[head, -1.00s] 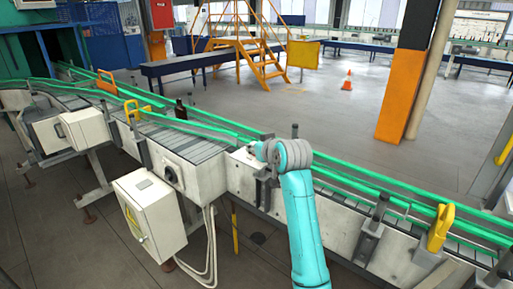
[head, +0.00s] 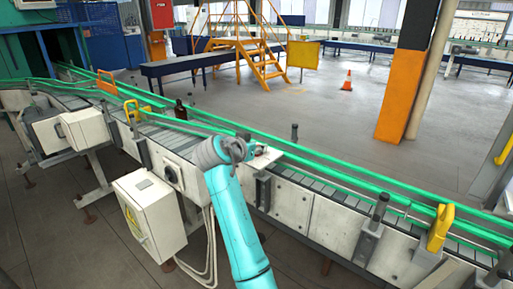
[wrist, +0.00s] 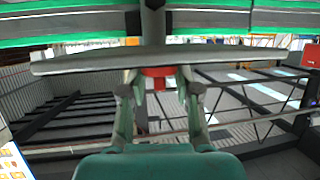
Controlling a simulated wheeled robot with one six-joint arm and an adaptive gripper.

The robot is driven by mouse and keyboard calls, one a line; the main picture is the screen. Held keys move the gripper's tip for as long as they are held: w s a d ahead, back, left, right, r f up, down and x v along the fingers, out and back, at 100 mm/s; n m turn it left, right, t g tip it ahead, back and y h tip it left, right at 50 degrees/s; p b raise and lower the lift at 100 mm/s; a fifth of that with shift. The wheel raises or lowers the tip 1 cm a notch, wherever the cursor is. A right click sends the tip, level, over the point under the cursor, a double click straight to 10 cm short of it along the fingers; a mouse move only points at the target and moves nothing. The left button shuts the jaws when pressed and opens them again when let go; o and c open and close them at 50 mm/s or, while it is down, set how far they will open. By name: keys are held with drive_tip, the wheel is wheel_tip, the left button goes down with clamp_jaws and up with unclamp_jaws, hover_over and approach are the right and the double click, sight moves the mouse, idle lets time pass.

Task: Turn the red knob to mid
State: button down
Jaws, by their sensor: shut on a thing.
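The red knob (wrist: 158,78) shows in the wrist view, between the two fingertips of my gripper (wrist: 160,84), in front of a grey plate (wrist: 90,61). My gripper is shut on the knob, with one finger on each side of it. The fingers cover the sides of the knob, and no dial mark can be read. In the head view my teal arm reaches to a pale plate (head: 265,160) on the conveyor side. The fingertips are too small to make out there.
The conveyor (head: 320,215) with green rails runs across the head view. A dark amber bottle (head: 181,110) stands on it to the left. A white control box (head: 150,215) hangs in front. An orange cone (head: 347,81) stands on open floor behind.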

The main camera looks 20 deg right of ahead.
drive_tip(key=shift+m+g+h, duration=0.7)
drive_tip(key=shift+m+g, duration=0.2)
drive_tip(key=shift+f, duration=0.1)
drive_tip(key=c, duration=0.8)
unclamp_jaws()
drive_tip(key=v, duration=1.2)
drive_tip(key=shift+w+a, duration=0.15)
